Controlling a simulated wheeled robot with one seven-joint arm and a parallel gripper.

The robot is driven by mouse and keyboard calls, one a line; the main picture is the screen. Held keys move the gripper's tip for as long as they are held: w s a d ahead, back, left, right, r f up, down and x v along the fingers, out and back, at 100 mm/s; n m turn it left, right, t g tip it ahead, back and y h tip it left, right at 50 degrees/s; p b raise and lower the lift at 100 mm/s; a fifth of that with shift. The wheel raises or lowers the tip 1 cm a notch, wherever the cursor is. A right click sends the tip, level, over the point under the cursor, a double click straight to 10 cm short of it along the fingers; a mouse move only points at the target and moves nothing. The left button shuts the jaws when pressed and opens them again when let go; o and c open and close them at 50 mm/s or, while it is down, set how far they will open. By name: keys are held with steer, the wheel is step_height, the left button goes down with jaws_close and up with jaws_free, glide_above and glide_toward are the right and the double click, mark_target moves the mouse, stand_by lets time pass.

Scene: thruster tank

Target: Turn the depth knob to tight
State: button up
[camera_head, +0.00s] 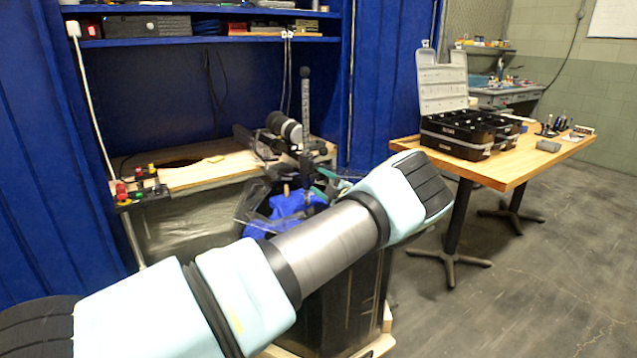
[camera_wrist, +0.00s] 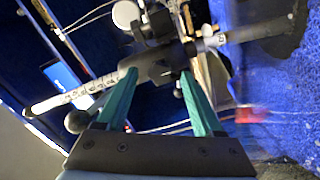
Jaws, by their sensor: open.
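A pale rod with dark depth marks (camera_wrist: 85,90) runs slantwise across the wrist view, and a black clamp (camera_wrist: 160,62) sits around it. A dark knob-like part at the clamp lies between my fingertips, but I cannot make out the depth knob's outline or setting. My gripper (camera_wrist: 158,73) is open, with its two green fingers on either side of the clamp's near part. I cannot tell whether they touch it. In the head view the marked rod (camera_head: 305,100) stands upright at the tank, and my gripper is mostly hidden behind my arm.
A black ball (camera_wrist: 76,122) is left of my left finger. A wooden-topped bench (camera_head: 205,172) with a cylindrical device (camera_head: 284,127) stands behind. A red-and-yellow button box (camera_head: 140,190) is at its left. A table with an open case (camera_head: 455,130) stands right; the floor there is clear.

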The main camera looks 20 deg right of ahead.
steer(key=s, duration=0.3)
steer(key=s+d+b, duration=0.1)
steer(key=s, duration=0.5)
steer(key=shift+s+d, duration=0.15)
steer(key=shift+d, duration=0.25)
